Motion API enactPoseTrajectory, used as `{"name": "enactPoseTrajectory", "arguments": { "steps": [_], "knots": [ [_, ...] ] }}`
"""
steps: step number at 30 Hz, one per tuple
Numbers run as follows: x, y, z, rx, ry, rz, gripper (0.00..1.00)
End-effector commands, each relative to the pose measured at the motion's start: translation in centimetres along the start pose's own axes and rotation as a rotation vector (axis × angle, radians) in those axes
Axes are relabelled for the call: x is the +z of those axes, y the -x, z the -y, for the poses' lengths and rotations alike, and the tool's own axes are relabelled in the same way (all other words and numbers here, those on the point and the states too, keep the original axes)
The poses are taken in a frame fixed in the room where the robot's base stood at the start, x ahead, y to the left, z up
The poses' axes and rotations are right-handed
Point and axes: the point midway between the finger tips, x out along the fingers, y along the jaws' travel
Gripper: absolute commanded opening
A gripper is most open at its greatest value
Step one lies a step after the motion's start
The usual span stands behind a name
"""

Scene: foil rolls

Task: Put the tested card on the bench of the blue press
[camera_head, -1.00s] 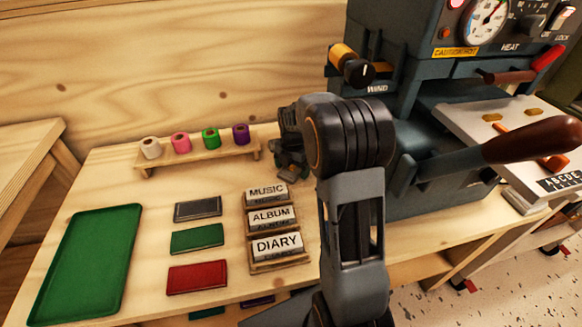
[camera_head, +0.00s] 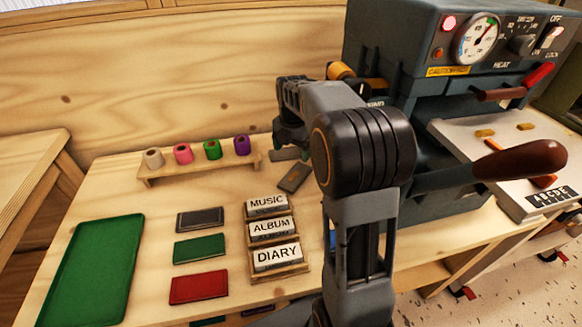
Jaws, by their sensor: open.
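The blue press (camera_head: 420,75) is a blue-grey machine with a heat gauge and a lit red lamp, standing on the right of the wooden bench (camera_head: 225,190). A small dark grey card (camera_head: 294,177) with a brownish mark lies on the bench left of the press; I cannot tell whether it is the tested card. Another flat grey piece (camera_head: 284,155) lies just behind it, partly hidden. My gripper (camera_head: 287,140) is open above and behind the card, apart from it, and mostly hidden by my own arm. My arm also covers the bench in front of the press.
A rack of several foil rolls (camera_head: 198,160) stands at the back. Black, green (camera_head: 199,248) and red covers lie beside the MUSIC, ALBUM and DIARY type blocks (camera_head: 275,257). A green tray (camera_head: 95,270) is at left. The press's brown-tipped lever (camera_head: 520,160) sticks out at right.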

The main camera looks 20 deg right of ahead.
Motion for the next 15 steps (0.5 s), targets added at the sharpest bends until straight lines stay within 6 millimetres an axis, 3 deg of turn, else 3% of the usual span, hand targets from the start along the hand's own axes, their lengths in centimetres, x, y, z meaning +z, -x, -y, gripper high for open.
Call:
{"name": "enactPoseTrajectory", "arguments": {
  "steps": [5, 15],
  "knots": [
    [-1.9, 1.1, 0.9, 0.021, -0.199, 0.015, 0.89],
    [-9.1, 1.7, 5.0, 0.128, -1.021, 0.019, 0.89]
  ]
}}
